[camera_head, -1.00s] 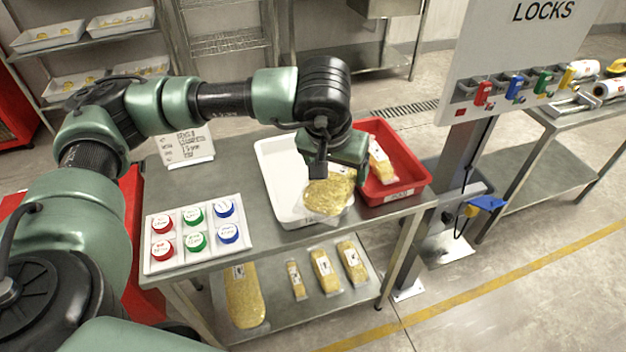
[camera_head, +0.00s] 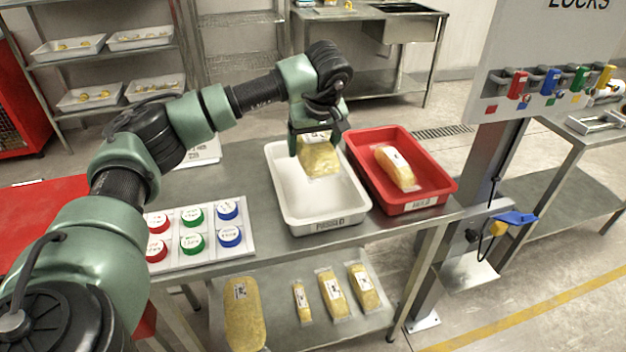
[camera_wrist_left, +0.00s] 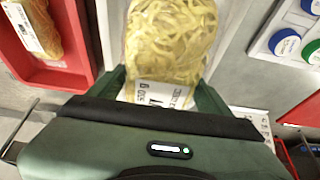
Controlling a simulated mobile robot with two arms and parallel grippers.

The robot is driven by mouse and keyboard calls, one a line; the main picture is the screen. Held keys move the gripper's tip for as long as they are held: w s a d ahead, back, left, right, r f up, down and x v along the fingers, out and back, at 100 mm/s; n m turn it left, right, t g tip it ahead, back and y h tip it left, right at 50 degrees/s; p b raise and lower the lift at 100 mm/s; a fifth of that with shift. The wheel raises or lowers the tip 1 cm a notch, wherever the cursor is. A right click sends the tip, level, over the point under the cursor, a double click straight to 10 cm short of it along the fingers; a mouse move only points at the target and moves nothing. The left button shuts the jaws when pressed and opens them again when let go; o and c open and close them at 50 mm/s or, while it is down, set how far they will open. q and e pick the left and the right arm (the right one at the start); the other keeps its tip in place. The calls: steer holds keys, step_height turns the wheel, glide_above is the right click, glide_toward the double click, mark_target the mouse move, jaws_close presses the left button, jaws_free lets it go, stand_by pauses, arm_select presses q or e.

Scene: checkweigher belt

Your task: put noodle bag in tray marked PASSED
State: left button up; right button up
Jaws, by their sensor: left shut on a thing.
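The noodle bag (camera_head: 320,158) is a clear bag of yellow noodles with a white label. My left gripper (camera_head: 316,135) is shut on its labelled end, and the bag hangs over the white tray marked PASSED (camera_head: 325,214). In the left wrist view the noodle bag (camera_wrist_left: 170,45) sits between the fingers of my left gripper (camera_wrist_left: 165,95), its label at the jaws. Whether the bag's lower end touches the tray floor is hard to tell. My right gripper does not show.
A red tray (camera_head: 440,190) with another noodle bag (camera_head: 396,167) stands right beside the white tray. A panel of coloured caps (camera_head: 195,235) lies at the left of the table. Several bags lie on the shelf below. A post with a LOCKS board (camera_head: 545,40) stands at the right.

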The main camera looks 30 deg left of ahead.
mark_target(320, 150)
arm_select(q)
step_height(320, 150, down, 10)
steer(key=shift+f+p, duration=0.2)
steer(key=shift+p, duration=0.1)
stand_by(0.3)
steer(key=o, duration=2)
steer(key=shift+f, duration=0.15)
steer(key=shift+r, duration=0.25)
steer(key=b+v, duration=0.1)
steer(key=v, duration=1.1)
steer(key=shift+f, duration=0.1)
